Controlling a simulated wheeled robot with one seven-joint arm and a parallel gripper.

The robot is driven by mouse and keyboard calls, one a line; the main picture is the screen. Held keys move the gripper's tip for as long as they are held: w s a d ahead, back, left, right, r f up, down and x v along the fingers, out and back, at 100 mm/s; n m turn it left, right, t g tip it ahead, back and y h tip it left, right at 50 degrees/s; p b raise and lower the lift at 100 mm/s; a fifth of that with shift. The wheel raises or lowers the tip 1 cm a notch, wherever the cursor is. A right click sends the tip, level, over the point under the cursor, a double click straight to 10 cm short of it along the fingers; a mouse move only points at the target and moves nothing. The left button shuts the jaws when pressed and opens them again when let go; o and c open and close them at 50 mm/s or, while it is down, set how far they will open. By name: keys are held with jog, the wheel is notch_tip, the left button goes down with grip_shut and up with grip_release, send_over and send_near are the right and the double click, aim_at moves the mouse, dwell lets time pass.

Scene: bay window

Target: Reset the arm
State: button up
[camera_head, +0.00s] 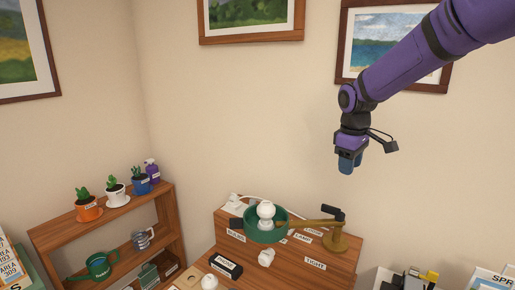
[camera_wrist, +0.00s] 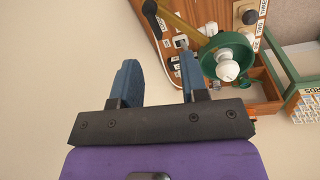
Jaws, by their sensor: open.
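My purple arm reaches in from the upper right in the head view, with my gripper (camera_head: 347,164) pointing down in the air above and right of the wooden desk unit (camera_head: 340,268). In the wrist view, my gripper (camera_wrist: 158,80) shows two blue fingers spread apart with nothing between them. A green lamp (camera_head: 262,232) with a white bulb (camera_head: 266,211) and a brass arm stands on the unit, below and left of my gripper. The lamp (camera_wrist: 222,48) also shows in the wrist view, beyond the right finger.
A wooden shelf (camera_head: 105,222) on the left holds small potted plants, a purple spray bottle (camera_head: 152,171) and a green watering can (camera_head: 98,265). Framed pictures hang on the walls, one (camera_head: 390,40) behind my arm. Air around my gripper looks clear.

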jog(key=s+d+r+m+t, duration=0.15)
jog(key=s+r, duration=0.25)
jog(key=s, duration=0.4)
jog(key=s+d+r+m+t, duration=0.1)
jog(key=s+r+m, duration=0.2)
jog(key=s+r, duration=0.35)
jog(key=s+d+f+m+t, duration=0.1)
jog(key=s+m, duration=0.1)
jog(key=s, duration=0.7)
jog(key=s+d+f+m, duration=0.1)
jog(key=s+m, duration=0.1)
jog(key=s, duration=0.7)
jog(key=shift+s+d+t+y, duration=0.2)
jog(key=shift+d+t+y, duration=0.05)
jog(key=shift+t+y, duration=0.1)
